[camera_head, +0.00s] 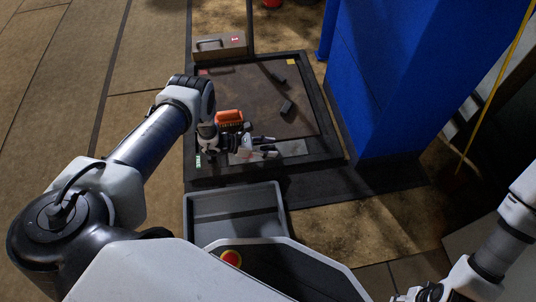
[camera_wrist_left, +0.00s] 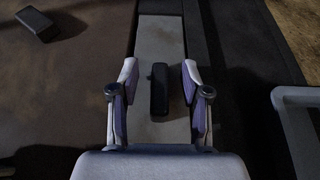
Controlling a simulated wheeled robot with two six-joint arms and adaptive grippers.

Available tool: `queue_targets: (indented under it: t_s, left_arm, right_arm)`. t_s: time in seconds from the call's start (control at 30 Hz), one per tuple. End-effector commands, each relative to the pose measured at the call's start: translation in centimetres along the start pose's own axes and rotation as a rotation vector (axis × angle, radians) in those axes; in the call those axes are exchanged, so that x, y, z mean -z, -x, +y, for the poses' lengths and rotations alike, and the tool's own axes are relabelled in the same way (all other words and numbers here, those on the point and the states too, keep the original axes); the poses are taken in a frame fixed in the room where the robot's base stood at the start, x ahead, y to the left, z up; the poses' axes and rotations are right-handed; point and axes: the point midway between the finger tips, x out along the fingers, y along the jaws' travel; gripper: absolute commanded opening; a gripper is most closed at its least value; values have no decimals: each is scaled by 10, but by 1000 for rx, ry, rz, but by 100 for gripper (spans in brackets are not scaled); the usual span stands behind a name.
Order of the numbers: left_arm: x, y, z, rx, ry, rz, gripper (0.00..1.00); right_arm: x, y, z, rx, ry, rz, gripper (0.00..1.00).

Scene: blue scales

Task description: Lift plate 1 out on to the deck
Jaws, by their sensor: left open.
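A pale grey strip (camera_wrist_left: 160,40) lies along the edge of the brown deck (camera_head: 250,85); it also shows in the head view (camera_head: 292,148). A small dark block (camera_wrist_left: 158,88) sits on the strip. I read no number there, so I cannot tell whether this is plate 1. My left gripper (camera_wrist_left: 158,78) is open above the strip, one finger on each side of the block with gaps between. In the head view the left gripper (camera_head: 272,146) is over the deck's near side. My right gripper (camera_head: 420,292) is at the bottom edge, partly cut off.
Two dark blocks (camera_head: 286,107) (camera_head: 278,78) lie on the deck, one also in the wrist view (camera_wrist_left: 38,24). An orange basket (camera_head: 229,117) is beside the left gripper. A grey tray (camera_head: 188,215) stands nearer. A handled box (camera_head: 220,47) is behind; a blue column (camera_head: 385,80) stands right.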

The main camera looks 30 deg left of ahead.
Motion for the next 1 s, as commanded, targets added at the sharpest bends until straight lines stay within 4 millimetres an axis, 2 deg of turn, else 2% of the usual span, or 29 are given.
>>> queue_targets:
  t_s: [0.03,0.23,0.37,0.77,0.87,1.0]
  left_arm:
    - [2,-6,0,0,0,0,47]
    - [0,-6,0,-1,1,1,47]
    - [0,-6,0,-1,0,1,1]
    - [-5,-4,0,-1,0,1,0]
    - [-22,2,1,-1,-1,0,0]
    - [-56,16,1,-1,0,0,0]
  right_arm:
    - [1,-6,0,0,2,3,40]
    - [2,-3,0,-1,3,5,40]
    - [2,-3,0,-1,3,5,40]
    - [1,0,0,0,2,3,40]
    - [-1,13,0,1,-1,-3,40]
    - [-4,39,-1,2,-2,-12,40]
